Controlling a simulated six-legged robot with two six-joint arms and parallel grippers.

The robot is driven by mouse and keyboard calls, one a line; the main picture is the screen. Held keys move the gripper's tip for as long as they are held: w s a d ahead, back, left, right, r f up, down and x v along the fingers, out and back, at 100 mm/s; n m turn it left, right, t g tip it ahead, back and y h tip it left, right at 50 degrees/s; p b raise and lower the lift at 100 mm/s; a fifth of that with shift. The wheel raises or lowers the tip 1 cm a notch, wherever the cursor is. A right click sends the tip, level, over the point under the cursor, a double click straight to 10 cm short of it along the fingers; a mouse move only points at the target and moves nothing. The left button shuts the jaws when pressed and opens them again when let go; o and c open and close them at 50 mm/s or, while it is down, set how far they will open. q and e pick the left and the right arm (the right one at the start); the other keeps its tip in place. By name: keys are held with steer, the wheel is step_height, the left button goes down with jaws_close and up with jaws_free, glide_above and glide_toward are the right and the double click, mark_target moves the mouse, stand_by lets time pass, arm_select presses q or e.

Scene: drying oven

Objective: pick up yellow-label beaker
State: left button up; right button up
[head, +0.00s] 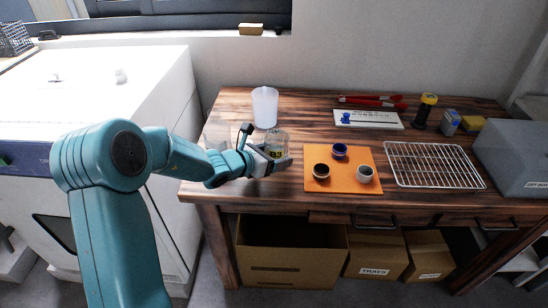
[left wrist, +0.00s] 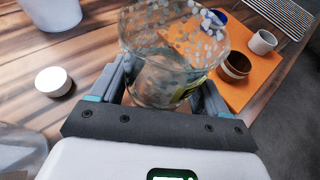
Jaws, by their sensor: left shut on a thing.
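The yellow-label beaker (head: 277,141) is clear glass and stands between the fingers of my left gripper (head: 270,160) at the left part of the wooden table. In the left wrist view the beaker (left wrist: 165,70) fills the space between the two fingers, and a bit of its yellow label shows at the right finger. My left gripper (left wrist: 165,100) is shut on the beaker. I cannot tell whether the beaker's base touches the table. My right gripper is not in view.
A white plastic beaker (head: 264,108) stands behind. An orange mat (head: 343,186) with several small cups lies to the right, near a wire rack (head: 432,165). A white round lid (left wrist: 54,81) lies left in the wrist view. The white oven (head: 150,90) stands left.

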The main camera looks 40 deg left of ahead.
arm_select(q)
step_height(320, 180, up, 23)
steer(key=p, duration=1.1)
steer(key=shift+f, duration=0.2)
